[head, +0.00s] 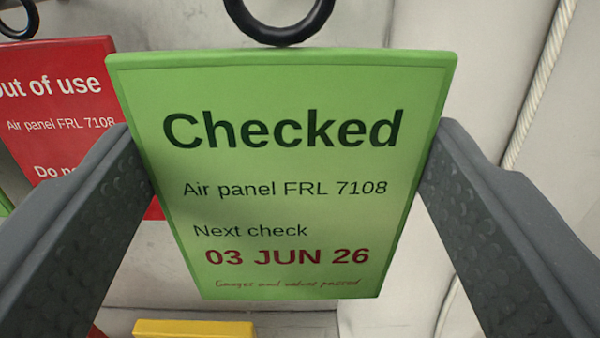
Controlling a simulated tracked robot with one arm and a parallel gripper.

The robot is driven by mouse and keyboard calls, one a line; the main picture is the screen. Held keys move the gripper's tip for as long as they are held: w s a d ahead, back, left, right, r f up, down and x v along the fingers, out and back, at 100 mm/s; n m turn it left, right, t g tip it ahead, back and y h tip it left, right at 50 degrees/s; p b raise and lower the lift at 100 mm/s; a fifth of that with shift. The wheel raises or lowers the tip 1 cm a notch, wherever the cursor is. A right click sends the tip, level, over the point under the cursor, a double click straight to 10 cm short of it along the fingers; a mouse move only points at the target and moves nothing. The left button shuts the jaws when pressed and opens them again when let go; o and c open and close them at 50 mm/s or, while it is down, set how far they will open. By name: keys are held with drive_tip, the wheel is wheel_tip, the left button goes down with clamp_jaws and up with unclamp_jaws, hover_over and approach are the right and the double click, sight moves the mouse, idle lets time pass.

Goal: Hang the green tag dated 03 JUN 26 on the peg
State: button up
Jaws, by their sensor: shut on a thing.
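The green tag (290,210) fills the middle of the head view. It reads "Checked", "Air panel FRL 7108", "Next check 03 JUN 26", with small handwriting at the bottom. A black ring (280,36) is at its top edge, partly cut off by the picture's top. My gripper (290,160) is shut on the tag, with one dark grey finger at each side edge. The tag faces me, upright, its lower end looking narrower. No peg can be made out in this view; whether the ring is around anything is cut off.
A red "Out of use" tag (60,75) with a black ring (18,20) is behind at the left, partly covered by the green tag and a finger. A yellow object (193,329) shows at the bottom. A pale rope (538,85) runs down the light wall (445,35) at the right.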

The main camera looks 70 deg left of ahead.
drive_tip(key=shift+x, duration=0.85)
drive_tip(key=shift+a+p, duration=0.35)
drive_tip(key=shift+p, duration=0.15)
drive_tip(key=shift+p+x, duration=0.65)
drive_tip(key=shift+x, duration=0.8)
idle(0.8)
drive_tip(key=shift+f, duration=0.25)
idle(0.8)
drive_tip(key=o, duration=1.1)
